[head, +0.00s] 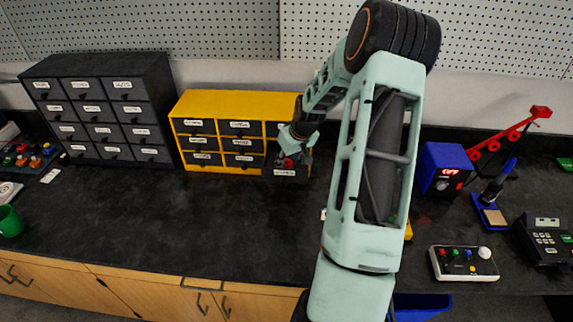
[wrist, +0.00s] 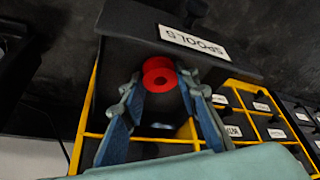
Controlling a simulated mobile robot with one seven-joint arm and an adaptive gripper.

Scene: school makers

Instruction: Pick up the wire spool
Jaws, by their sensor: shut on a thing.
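In the head view my gripper (head: 288,158) points down at the pulled-out bottom right drawer (head: 276,179) of the yellow cabinet (head: 189,104). A bit of red shows at the fingertips there. I cannot tell whether the spool touches the drawer.
A black drawer cabinet (head: 78,66) stands left of the yellow one. Right of my arm are a blue box (head: 440,167), a red crane arm (head: 507,132), a soldering stand (head: 490,212) and a button panel (head: 464,263). The black counter (head: 165,220) is clear in front of the cabinets.

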